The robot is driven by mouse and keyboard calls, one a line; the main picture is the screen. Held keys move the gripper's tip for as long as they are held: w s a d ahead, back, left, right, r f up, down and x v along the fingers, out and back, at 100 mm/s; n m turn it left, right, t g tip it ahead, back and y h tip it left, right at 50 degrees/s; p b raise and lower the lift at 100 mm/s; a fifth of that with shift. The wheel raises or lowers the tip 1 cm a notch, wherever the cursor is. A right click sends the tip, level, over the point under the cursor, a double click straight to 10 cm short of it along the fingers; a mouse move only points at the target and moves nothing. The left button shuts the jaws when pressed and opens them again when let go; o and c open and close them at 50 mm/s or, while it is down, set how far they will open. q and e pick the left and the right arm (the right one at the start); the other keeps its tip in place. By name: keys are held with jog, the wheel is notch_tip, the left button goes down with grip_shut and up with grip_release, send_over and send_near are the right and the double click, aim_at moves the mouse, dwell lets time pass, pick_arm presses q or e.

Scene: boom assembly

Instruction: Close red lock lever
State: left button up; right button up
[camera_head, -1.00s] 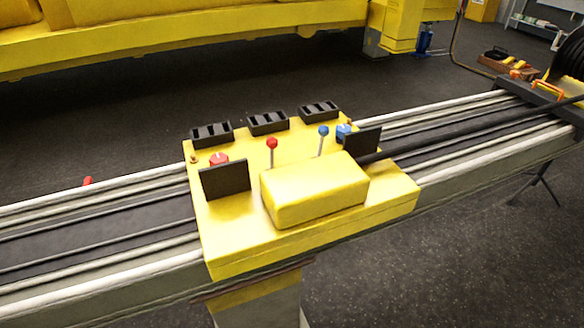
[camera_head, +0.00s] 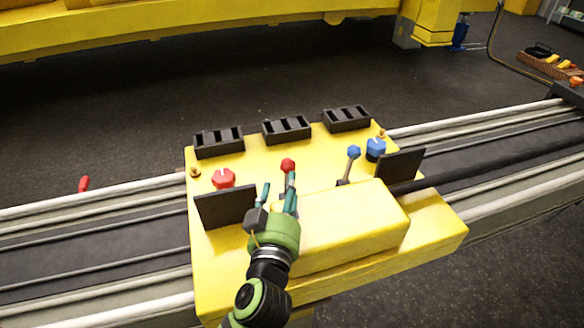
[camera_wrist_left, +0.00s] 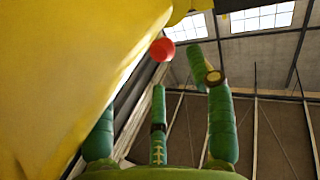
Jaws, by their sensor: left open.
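The red-balled lever (camera_head: 288,165) stands upright on the yellow control box (camera_head: 440,235), behind the raised yellow block (camera_head: 340,225). Its lower part is hidden by my gripper. My left gripper (camera_head: 278,192), green with several fingers, reaches in from the bottom of the head view. Its fingers are open and point at the lever, just below the ball. I cannot tell whether they touch the stem. In the left wrist view the red ball (camera_wrist_left: 162,49) shows ahead of the spread fingers (camera_wrist_left: 190,85), beyond their tips. My right gripper is not in view.
A blue-balled lever (camera_head: 354,152), a red knob (camera_head: 223,178) and a blue knob (camera_head: 376,149) are on the box. Black upright plates (camera_head: 225,207) flank the block. Black slotted pieces (camera_head: 286,129) line the back edge. The space above the box is clear.

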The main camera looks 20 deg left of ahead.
aim_at(287, 172)
pick_arm(q)
jog(key=shift+s+d+r, duration=0.1)
jog(key=shift+s+r, duration=0.05)
jog(key=shift+s, duration=0.15)
jog(key=shift+s+r, duration=0.25)
jog(key=shift+r, duration=0.1)
jog(key=shift+w+r+t+p, duration=0.15)
jog(key=shift+w+t+p, duration=0.2)
jog(key=shift+p, duration=0.2)
jog(key=w, duration=0.1)
jog(key=w+p, duration=0.1)
jog(key=w, duration=0.1)
jog(key=shift+a, duration=0.3)
jog(key=w, duration=0.2)
jog(key=w+p, duration=0.1)
jog(key=shift+a+f, duration=0.25)
jog(key=shift+f, duration=0.1)
jog(key=shift+c, duration=1.2)
jog(key=c, duration=0.7)
jog(key=shift+s, duration=0.1)
grip_shut()
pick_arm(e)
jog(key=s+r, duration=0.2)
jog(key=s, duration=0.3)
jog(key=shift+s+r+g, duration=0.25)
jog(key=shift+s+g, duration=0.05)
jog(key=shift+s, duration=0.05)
